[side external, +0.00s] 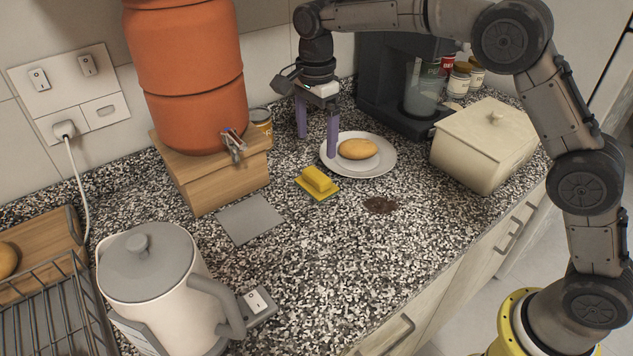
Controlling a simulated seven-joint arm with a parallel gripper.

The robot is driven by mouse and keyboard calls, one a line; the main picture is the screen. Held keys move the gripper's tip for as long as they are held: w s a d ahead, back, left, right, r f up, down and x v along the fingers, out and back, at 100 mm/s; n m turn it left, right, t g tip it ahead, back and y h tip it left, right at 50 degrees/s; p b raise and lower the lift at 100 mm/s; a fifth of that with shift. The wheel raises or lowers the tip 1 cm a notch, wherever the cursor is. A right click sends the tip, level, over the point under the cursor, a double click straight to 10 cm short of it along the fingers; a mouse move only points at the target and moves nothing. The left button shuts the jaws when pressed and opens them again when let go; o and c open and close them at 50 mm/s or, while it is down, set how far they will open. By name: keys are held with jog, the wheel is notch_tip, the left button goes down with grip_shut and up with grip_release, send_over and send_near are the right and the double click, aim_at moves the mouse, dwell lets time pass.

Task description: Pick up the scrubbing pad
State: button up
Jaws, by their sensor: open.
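The scrubbing pad (317,182) is a small yellow block with a thin green and yellow base, lying on the speckled countertop in the middle of the side external view. My gripper (318,145) has two purple fingers pointing down, spread apart with nothing between them. It is behind and above the pad, near the left rim of the white plate. Its right fingertip overlaps the plate's edge in the picture; I cannot tell its exact height. The pad is fully visible and apart from the gripper.
A white plate (384,163) with a potato-like item (357,149) is right of the pad. A grey square (249,219) and a wooden stand (222,176) with an orange clay pot (190,80) are left. A kettle (150,265) stands in front, a cream box (484,146) right. A dark stain (380,205) marks the counter.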

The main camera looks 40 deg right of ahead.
aim_at(316, 174)
jog(key=shift+s+f, duration=0.1)
jog(key=shift+f, duration=4.2)
jog(key=c, duration=1.1)
jog(key=shift+r, duration=0.1)
jog(key=shift+r, duration=0.5)
notch_tip(316, 174, up, 2)
jog(key=shift+r, duration=0.25)
jog(key=s+d+r, duration=0.1)
jog(key=s+r, duration=0.2)
jog(key=s, duration=0.1)
jog(key=s+d+r, duration=0.1)
jog(key=s+r, duration=0.2)
jog(key=s, duration=0.2)
jog(key=s+d+r, duration=0.1)
jog(key=s+r, duration=0.2)
jog(key=s, duration=0.1)
jog(key=shift+s+r, duration=0.2)
jog(key=shift+s, duration=0.15)
